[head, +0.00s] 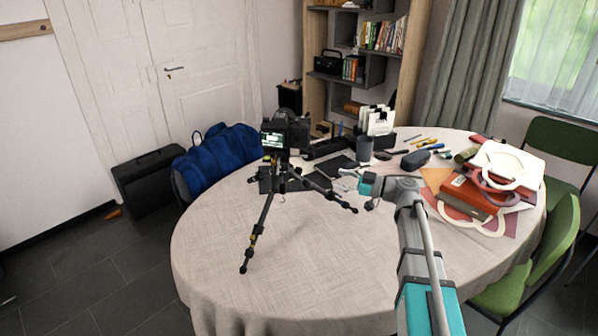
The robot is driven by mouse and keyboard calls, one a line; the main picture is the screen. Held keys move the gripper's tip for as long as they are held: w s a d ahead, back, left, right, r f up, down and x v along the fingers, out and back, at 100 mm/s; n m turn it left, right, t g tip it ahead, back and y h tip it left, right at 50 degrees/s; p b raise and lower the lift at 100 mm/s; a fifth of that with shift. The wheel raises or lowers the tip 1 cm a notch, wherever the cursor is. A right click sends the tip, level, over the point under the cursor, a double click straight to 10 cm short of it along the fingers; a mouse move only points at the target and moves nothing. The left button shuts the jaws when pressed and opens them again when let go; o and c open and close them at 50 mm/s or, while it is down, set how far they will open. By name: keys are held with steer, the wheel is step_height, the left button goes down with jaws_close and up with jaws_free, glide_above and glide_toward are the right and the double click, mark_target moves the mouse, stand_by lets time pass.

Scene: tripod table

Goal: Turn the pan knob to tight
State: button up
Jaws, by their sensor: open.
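A black camera (285,132) with a lit rear screen sits on a black tripod (256,228). The tripod stands with its legs spread on the round table (215,255). The tripod head (281,160) is a small dark area under the camera. The pan knob is too small and dark to pick out, and its setting cannot be read. My gripper (347,174) is at the end of my arm, to the right of the tripod head and apart from it. It is open, with nothing seen in it.
Bags and books (470,195) are piled on the right of the table. Pens, a dark cup (365,148) and a white holder (377,120) stand behind my gripper. The front of the table is clear. Green chairs (555,235) stand at the right.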

mark_target(301, 171)
steer(key=x, duration=1.3)
steer(key=shift+w+a, duration=0.1)
steer(key=shift+a, duration=0.1)
jaws_close()
